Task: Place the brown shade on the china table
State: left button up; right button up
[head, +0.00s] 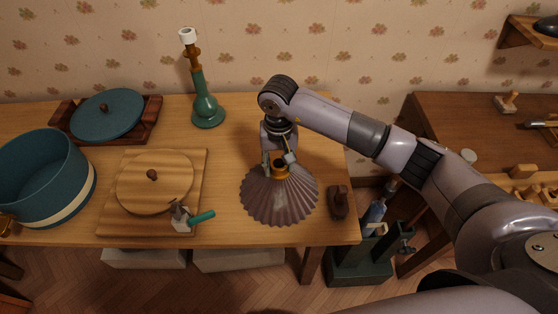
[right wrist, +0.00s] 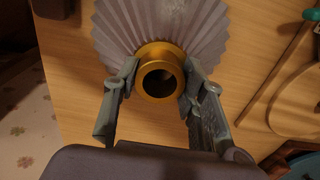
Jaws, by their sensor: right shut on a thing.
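The brown shade (head: 279,200) is a pleated cone with a gold collar at its top, at the right part of the wooden table (head: 235,178). My right gripper (head: 279,160) is above it with its fingers on both sides of the collar. In the right wrist view the gripper (right wrist: 158,82) is shut on the gold collar of the shade (right wrist: 192,25). The shade's lower rim is close to the tabletop; I cannot tell whether it touches. I cannot tell whether this is the china table. My left gripper is not in view.
A green lamp base (head: 206,105) stands behind. A round wooden lid (head: 153,182) on a board, a small hammer-like tool (head: 198,216), a teal pot (head: 45,175) and a teal lid (head: 106,114) stand left. A dark wooden block (head: 339,203) is close to the shade's right.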

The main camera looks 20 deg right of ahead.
jog(key=shift+f, duration=0.2)
jog(key=o, duration=1.2)
jog(key=shift+r, duration=0.1)
jog(key=shift+o, duration=0.2)
jog(key=shift+r, duration=0.1)
jog(key=shift+r, duration=0.25)
notch_tip(320, 180, up, 12)
jog(key=b, duration=0.2)
jog(key=shift+f+b, duration=0.2)
jog(key=shift+b, duration=0.2)
